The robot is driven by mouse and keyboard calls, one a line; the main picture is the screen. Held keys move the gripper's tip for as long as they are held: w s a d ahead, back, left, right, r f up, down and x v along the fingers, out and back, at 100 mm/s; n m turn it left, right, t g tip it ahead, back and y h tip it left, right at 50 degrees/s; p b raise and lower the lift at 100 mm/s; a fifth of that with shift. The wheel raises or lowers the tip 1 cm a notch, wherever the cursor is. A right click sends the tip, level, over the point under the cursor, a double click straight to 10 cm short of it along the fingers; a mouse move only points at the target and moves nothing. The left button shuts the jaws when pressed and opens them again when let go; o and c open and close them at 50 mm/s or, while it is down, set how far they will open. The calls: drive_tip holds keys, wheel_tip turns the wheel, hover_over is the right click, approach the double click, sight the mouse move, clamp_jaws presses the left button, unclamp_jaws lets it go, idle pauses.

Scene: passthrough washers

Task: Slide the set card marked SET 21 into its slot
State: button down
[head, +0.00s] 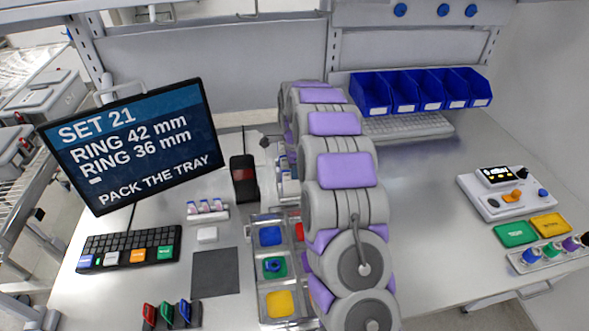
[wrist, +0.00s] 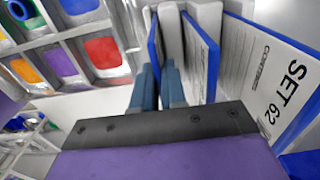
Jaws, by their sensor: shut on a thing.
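My gripper (wrist: 160,88) shows in the wrist view, its two blue-grey fingers shut on a thin blue-edged card (wrist: 154,42) that stands between them. The face of this card is turned away, so I cannot read its mark. Just right of the fingers, a second blue-edged card (wrist: 202,55) stands among pale dividers (wrist: 172,30). Farther right, a card (wrist: 285,90) reads SET 62. No card marked SET 21 is readable. In the head view my arm hides the gripper and the cards.
A screen (head: 135,145) reads SET 21, ring 42 mm, ring 36 mm. A clear tray (head: 255,265) with coloured compartments lies left of my arm; coloured compartments (wrist: 60,58) show upper left in the wrist view. Blue bins (head: 420,92) stand behind.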

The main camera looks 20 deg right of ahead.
drive_tip(key=shift+f, duration=0.4)
drive_tip(key=c, duration=0.5)
unclamp_jaws()
drive_tip(key=shift+c, duration=0.2)
drive_tip(key=shift+r, duration=0.15)
drive_tip(key=shift+r+p, duration=1.4)
drive_tip(key=shift+r, duration=3)
